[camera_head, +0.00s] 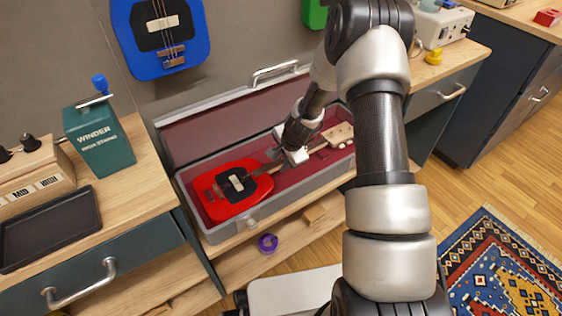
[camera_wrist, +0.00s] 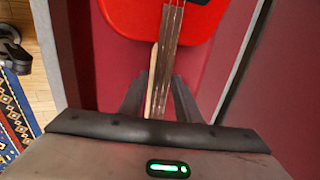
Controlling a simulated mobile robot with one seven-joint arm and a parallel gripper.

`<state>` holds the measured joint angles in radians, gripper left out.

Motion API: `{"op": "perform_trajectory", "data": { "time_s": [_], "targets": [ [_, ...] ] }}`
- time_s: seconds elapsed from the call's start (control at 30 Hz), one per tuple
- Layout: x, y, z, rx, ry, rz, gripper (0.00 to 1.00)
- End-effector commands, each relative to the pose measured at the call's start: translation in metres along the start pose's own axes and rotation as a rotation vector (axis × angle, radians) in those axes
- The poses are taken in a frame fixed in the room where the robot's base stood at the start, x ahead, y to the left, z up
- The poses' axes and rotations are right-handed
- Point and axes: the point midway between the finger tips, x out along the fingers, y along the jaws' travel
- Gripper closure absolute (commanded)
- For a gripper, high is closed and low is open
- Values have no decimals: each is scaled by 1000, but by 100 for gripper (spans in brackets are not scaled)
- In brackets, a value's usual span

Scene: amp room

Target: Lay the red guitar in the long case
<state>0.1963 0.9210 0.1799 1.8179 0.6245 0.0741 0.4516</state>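The red guitar (camera_head: 233,187) is inside the open long case (camera_head: 240,228), its body at the left end and its pale headstock (camera_head: 340,134) toward the right end. Whether it rests fully on the lining is hard to tell. My gripper (camera_head: 278,154) is over the neck in the case. In the wrist view my gripper (camera_wrist: 162,82) has one finger on each side of the guitar's neck (camera_wrist: 169,50), close against it, with the red body (camera_wrist: 130,20) beyond. My gripper hides part of the neck in the head view.
The case's raised lid (camera_head: 215,130) stands behind it against the wall. A blue guitar (camera_head: 160,40) hangs above. A teal winder box (camera_head: 99,142) and a black tray (camera_head: 48,228) are on the left counter. A purple roll (camera_head: 267,243) and a wooden block (camera_head: 314,214) lie in front of the case.

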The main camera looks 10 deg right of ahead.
Motion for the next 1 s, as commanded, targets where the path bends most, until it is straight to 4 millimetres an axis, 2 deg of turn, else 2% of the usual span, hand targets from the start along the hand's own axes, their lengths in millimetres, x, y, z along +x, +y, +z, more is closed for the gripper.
{"op": "perform_trajectory", "data": {
  "time_s": [0.03, 0.07, 0.33, 0.47, 0.67, 1.0],
  "targets": [
    [0, 0, 0, 0, 0, -1, 61],
    [0, 0, 0, 0, 0, 0, 56],
    [2, 4, 1, 1, -3, 8, 56],
    [-6, 3, 1, 1, -2, 5, 56],
    [-44, 0, 0, 1, 0, 2, 56],
    [-128, -1, 0, 0, 1, 0, 56]
  ]
}}
